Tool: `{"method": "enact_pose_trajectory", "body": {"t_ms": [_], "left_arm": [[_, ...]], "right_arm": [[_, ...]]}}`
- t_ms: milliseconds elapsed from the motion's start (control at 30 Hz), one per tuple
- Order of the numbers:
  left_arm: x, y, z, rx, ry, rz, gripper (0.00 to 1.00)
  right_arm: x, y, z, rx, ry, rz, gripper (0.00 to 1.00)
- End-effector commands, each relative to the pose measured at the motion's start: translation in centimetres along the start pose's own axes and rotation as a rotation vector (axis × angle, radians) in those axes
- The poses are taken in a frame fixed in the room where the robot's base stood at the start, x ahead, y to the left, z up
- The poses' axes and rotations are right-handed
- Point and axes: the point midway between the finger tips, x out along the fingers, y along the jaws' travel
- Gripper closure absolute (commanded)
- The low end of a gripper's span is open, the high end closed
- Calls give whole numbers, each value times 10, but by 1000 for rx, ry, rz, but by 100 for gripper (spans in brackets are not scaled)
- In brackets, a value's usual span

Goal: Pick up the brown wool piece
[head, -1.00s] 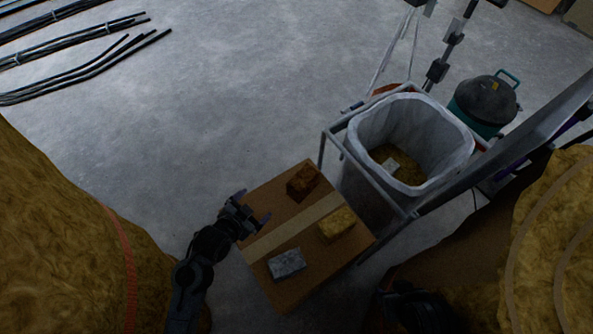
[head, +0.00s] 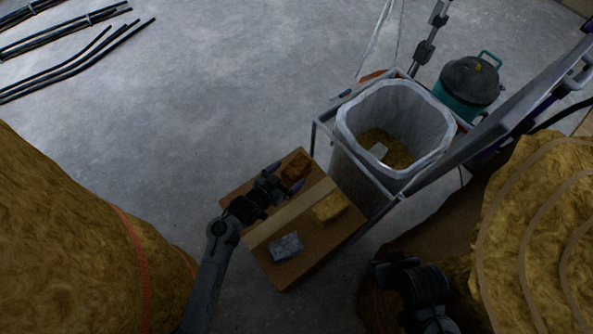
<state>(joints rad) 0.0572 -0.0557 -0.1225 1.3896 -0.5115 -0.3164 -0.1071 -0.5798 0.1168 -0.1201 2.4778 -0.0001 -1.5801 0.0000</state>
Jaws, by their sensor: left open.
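The brown wool piece (head: 296,168) lies at the far end of a cardboard box top (head: 309,256) in the head view. My left gripper (head: 283,176) is open, with its fingers at the near left side of the brown piece; one finger hides part of it. I cannot tell whether they touch. A yellow wool piece (head: 330,207) and a grey wool piece (head: 287,247) lie on the same box, on the other side of a pale tape strip. My right arm shows at the bottom right, dark; its fingertips cannot be made out.
A framed bin with a white liner (head: 347,127) and yellow wool inside stands right behind the box. A teal vacuum (head: 470,84) is beyond it. Large wool rolls stand at left (head: 70,240) and right (head: 535,240). Open concrete floor (head: 220,90) lies behind.

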Motion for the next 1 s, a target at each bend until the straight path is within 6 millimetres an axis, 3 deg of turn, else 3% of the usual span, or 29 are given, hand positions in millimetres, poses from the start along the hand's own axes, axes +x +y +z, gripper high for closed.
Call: {"method": "enact_pose_trajectory", "body": {"t_ms": [400,733,1000], "left_arm": [[46,-1,1,0,2,-1,6],[51,-1,-1,1,1,-1,6],[51,-1,0,1,0,-1,46]], "right_arm": [[25,0,8,-4,1,3,54],[25,1,8,-6,1,5,54],[25,0,8,-5,1,4,54]]}}
